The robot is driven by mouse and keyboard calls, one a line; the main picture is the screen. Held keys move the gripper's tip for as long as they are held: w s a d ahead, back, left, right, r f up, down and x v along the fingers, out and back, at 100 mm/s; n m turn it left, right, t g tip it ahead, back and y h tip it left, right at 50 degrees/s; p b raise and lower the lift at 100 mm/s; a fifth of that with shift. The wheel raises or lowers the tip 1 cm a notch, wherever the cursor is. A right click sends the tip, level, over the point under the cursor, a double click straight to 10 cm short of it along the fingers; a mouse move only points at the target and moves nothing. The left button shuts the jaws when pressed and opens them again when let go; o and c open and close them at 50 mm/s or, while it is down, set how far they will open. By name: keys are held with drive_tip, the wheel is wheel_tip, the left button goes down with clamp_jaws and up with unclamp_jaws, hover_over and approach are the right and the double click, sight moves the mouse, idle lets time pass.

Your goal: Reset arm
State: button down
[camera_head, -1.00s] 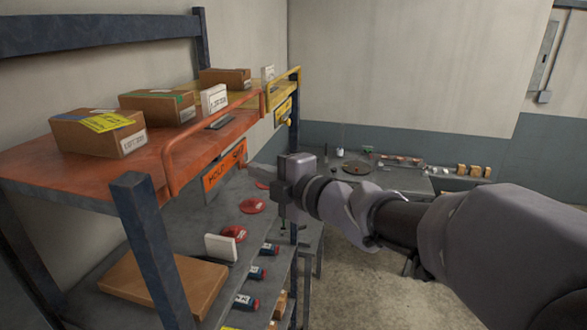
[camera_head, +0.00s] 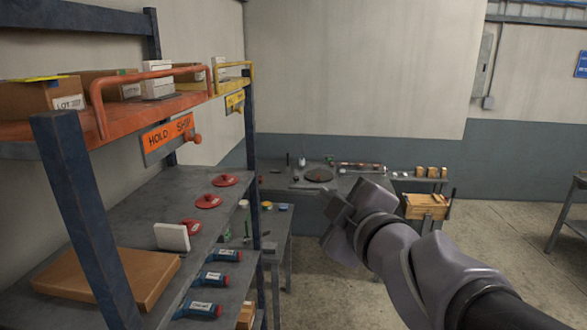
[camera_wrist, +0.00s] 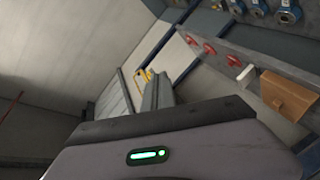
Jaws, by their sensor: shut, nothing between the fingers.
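My gripper (camera_head: 335,203) is in the middle of the head view, in the open air to the right of the shelf rack. Its fingers look small and dark there, shut and empty. In the wrist view, my gripper's housing with a green light fills the bottom, and the grey fingers (camera_wrist: 158,92) stick up above it. My arm reaches in from the lower right of the head view. Nothing touches the gripper.
The rack's orange shelf (camera_head: 120,112) holds cardboard boxes. Its grey shelf (camera_head: 120,215) holds red discs (camera_head: 208,201), a white block (camera_head: 172,237) and a flat brown box (camera_head: 110,275). A back bench (camera_head: 370,182) and wooden crate (camera_head: 425,206) stand beyond.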

drive_tip(key=s+d+f+m+g+h+b, duration=0.2)
drive_tip(key=s+d+f+m+b, duration=0.15)
drive_tip(key=f, duration=0.55)
drive_tip(key=s+d+f+m+g+h+b, duration=0.1)
drive_tip(key=s+d+f+m+h+b, duration=0.25)
drive_tip(key=f, duration=0.55)
drive_tip(key=s+d+f+m+g+b, duration=0.2)
drive_tip(key=s+d+f+m+b, duration=0.15)
drive_tip(key=f+m, duration=0.35)
drive_tip(key=s+a+f+m+g+y+b, duration=0.1)
drive_tip(key=s+a+f+m+g+b, duration=0.1)
drive_tip(key=s+f, duration=0.4)
drive_tip(key=s+a+f+m+g+y+b, duration=0.1)
drive_tip(key=s+a+f+m+g+b, duration=0.1)
drive_tip(key=s+f+b, duration=0.3)
wheel_tip(320, 180, down, 4)
drive_tip(key=shift+s+a+f+m+g+b, duration=0.2)
drive_tip(key=shift+s+a+m+g+b, duration=0.1)
drive_tip(key=shift+s+a+m, duration=0.25)
drive_tip(key=shift+s+d, duration=0.1)
